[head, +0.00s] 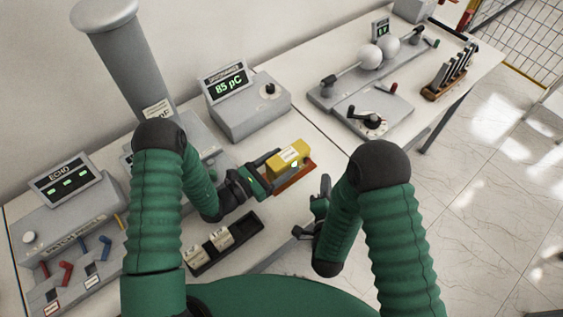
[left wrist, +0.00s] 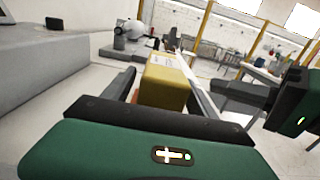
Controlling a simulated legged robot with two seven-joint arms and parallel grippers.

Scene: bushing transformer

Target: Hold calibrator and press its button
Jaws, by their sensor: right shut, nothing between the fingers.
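The yellow calibrator box (head: 290,154) with a pale label sits on a red-orange pad (head: 296,181) near the table's front edge. My left gripper (head: 267,168) reaches it from the left, low over the table. In the left wrist view, the calibrator (left wrist: 166,86) is between the two fingers, with a narrow gap showing beside the left finger; the fingers look open around it. My right gripper (head: 318,207) is shut and empty, to the right of and nearer than the calibrator, by the table edge. I cannot make out the button.
A discriminator unit (head: 247,117) reading 85 pC stands behind the calibrator. A dark tray (head: 195,265) with white blocks lies in front of my left gripper. An ECHO unit (head: 68,199), sphere-gap device (head: 370,75) and tool rack (head: 450,78) are further off.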

